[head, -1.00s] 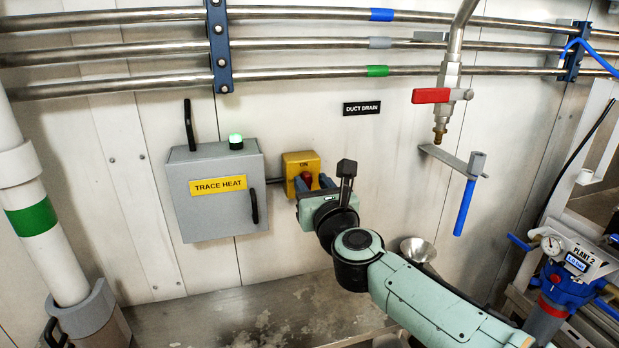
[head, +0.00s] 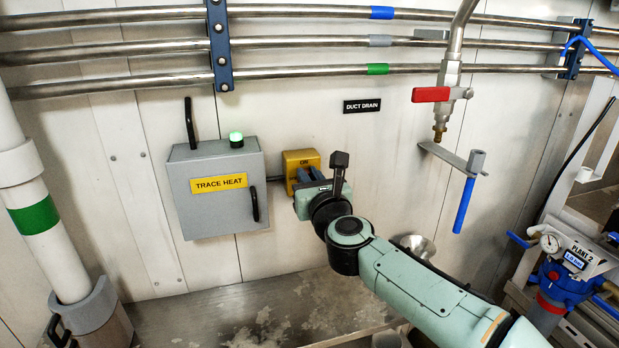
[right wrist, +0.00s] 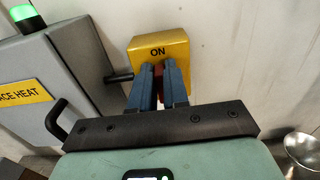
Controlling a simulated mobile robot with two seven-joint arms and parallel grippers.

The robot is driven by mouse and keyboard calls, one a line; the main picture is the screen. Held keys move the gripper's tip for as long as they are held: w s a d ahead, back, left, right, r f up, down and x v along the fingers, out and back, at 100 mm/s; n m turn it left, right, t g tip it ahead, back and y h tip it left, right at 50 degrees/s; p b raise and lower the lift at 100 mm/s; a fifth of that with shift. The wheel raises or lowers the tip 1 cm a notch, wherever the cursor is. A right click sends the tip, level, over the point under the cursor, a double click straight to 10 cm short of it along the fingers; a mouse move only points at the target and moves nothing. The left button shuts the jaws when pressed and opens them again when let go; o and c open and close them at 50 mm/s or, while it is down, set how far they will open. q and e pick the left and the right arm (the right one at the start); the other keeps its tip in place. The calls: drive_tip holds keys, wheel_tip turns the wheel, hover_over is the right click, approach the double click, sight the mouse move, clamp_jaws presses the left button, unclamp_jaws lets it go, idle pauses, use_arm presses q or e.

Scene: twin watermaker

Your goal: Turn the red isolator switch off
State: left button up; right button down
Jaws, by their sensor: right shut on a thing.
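The isolator is a yellow box (head: 296,161) on the wall, right of the grey trace heat cabinet. It also shows in the right wrist view (right wrist: 178,46), with "ON" on its upper face. The red switch (right wrist: 159,71) shows only as a sliver between the blue fingers in the right wrist view; the gripper hides it in the head view. My right gripper (head: 306,178) is shut on the red switch, its fingers on either side of it. The switch's exact angle is hidden. My left gripper is not in view.
The grey trace heat cabinet (head: 206,211) has a lit green lamp (head: 236,140) and a black handle. A duct drain valve with a red lever (head: 431,94) and a blue-handled bracket (head: 464,205) are at the right. A metal funnel (head: 419,246) sits behind my right arm.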

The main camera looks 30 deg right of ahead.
drive_tip(key=n+p, duration=0.1)
drive_tip(key=n, duration=0.3)
drive_tip(key=a+n+p, duration=0.1)
drive_tip(key=n, duration=0.3)
drive_tip(key=f+n+p, duration=0.1)
drive_tip(key=n, duration=0.3)
drive_tip(key=shift+w+a, duration=0.15)
drive_tip(key=shift+a, duration=0.2)
drive_tip(key=n+p, duration=0.1)
drive_tip(key=n, duration=0.1)
drive_tip(key=f+n+p, duration=0.1)
drive_tip(key=n, duration=0.2)
drive_tip(key=shift+n, duration=0.6)
drive_tip(key=c, duration=1.1)
unclamp_jaws()
drive_tip(key=shift+a, duration=0.1)
